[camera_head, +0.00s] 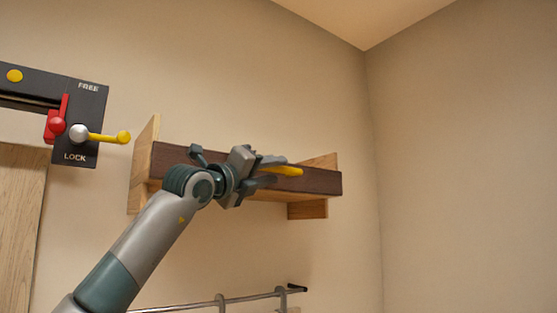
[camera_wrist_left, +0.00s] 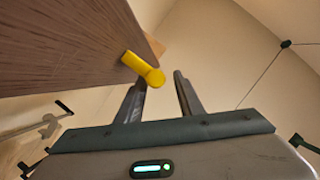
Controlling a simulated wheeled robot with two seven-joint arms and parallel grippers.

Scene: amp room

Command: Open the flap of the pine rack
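The pine rack (camera_head: 143,165) is fixed to the wall, with pale wooden ends and a dark brown flap (camera_head: 322,182) across its front. The flap looks shut. A yellow handle (camera_head: 287,170) sticks out from the flap; it also shows in the left wrist view (camera_wrist_left: 146,70). My left gripper (camera_head: 270,171) is in front of the flap, at the handle. In the left wrist view its two fingers (camera_wrist_left: 160,80) are apart, with the handle's rounded end near or between their tips. I cannot tell whether they touch it. My arm hides part of the flap. My right gripper is not in view.
A dark latch panel (camera_head: 85,110) marked FREE and LOCK, with red and yellow levers, is on the wall at left. A metal rail (camera_head: 250,297) with hooks runs below the rack. The wall to the right is bare.

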